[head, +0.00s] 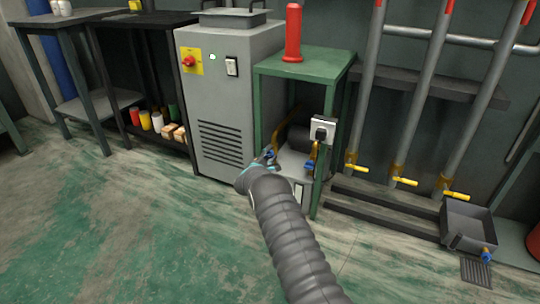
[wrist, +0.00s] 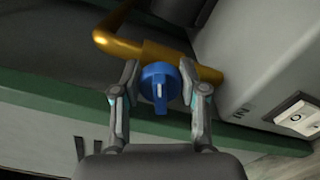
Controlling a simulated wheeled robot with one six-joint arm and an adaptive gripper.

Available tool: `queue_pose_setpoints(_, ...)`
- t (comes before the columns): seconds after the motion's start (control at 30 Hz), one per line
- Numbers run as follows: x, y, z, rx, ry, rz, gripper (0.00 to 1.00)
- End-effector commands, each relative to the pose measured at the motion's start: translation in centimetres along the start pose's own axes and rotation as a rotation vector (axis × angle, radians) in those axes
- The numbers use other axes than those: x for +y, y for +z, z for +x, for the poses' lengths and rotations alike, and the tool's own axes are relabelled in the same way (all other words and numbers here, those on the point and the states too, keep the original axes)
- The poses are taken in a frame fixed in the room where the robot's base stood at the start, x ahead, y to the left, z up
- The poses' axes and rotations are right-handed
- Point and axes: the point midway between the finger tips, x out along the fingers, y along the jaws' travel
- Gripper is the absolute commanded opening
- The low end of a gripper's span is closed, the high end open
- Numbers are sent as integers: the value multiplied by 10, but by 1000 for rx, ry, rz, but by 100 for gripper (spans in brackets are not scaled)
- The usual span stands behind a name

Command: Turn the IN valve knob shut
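The blue IN valve knob (wrist: 160,84) sits on a brass pipe (wrist: 145,50) in the wrist view. Its narrow handle and white mark point down in that picture. My gripper (wrist: 160,76) is open, with one finger on each side of the knob. Narrow gaps seem to show between fingers and knob; contact is not clear. In the head view my gripper (head: 268,160) is at the left front of the grey unit (head: 288,160) under the green stand, mostly hiding the knob. A second blue knob (head: 310,164) shows to its right.
The green stand (head: 320,66) has a leg close to the right of my gripper, with a socket box (head: 322,129) on it. A grey cabinet (head: 225,100) stands to the left. A white rocker switch (wrist: 297,116) is right of the knob. The floor in front is clear.

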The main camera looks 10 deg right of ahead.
Motion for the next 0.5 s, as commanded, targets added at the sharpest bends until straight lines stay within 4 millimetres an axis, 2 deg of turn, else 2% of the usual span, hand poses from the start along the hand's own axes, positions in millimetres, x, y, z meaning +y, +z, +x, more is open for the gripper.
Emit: queue_pose_setpoints(0.5, 0, 0, 0, 1, 0, -134, 8)
